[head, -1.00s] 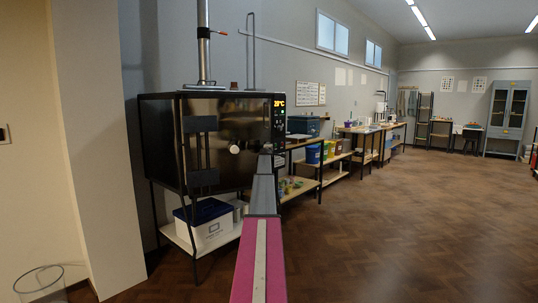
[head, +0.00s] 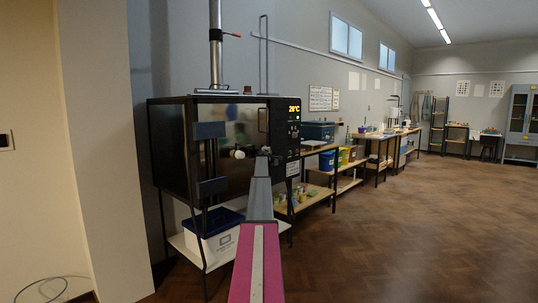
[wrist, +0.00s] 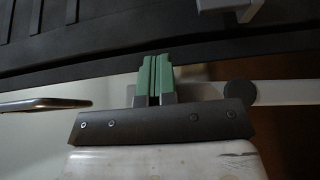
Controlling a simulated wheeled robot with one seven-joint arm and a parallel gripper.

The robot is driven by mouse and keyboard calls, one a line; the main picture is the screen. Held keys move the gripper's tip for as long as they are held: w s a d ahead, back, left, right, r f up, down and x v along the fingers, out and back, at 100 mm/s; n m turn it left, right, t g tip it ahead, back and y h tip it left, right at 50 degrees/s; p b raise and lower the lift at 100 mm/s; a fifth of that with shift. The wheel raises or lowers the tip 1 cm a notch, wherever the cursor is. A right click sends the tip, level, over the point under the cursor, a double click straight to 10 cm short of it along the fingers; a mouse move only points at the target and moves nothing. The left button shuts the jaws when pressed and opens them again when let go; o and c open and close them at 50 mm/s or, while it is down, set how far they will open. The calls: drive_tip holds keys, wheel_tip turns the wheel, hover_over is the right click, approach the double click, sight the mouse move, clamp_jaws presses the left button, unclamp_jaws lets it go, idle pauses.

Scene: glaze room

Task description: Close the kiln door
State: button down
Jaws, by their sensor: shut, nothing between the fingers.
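The kiln (head: 172,150) is a black box on a stand at the left of the head view. Its door (head: 235,175) is the dark glossy front, with hinge blocks (head: 210,130) on its left, a pale round knob (head: 238,154) and an upright handle near its right edge. The door looks flush or nearly flush with the front; I cannot tell if a small gap remains. My gripper (wrist: 154,76) is shut and empty, with its green fingertips together. In the head view its end is in front of the door's right part, contact unclear. A dark ribbed surface is close beyond the fingertips in the wrist view.
A control panel (head: 293,130) with a lit display is right of the door. A white bin with a blue lid (head: 212,238) stands on the shelf below. Benches (head: 347,180) line the wall to the right. The wooden floor (head: 400,240) is open.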

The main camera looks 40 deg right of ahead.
drive_tip(key=shift+w+a+r, duration=0.1)
drive_tip(key=shift+w+a, duration=0.2)
drive_tip(key=shift+w, duration=0.2)
drive_tip(key=shift+w+a, duration=0.25)
drive_tip(key=shift+w, duration=0.25)
drive_tip(key=s+d, duration=0.3)
drive_tip(key=s, duration=1.2)
drive_tip(key=shift+s, duration=0.4)
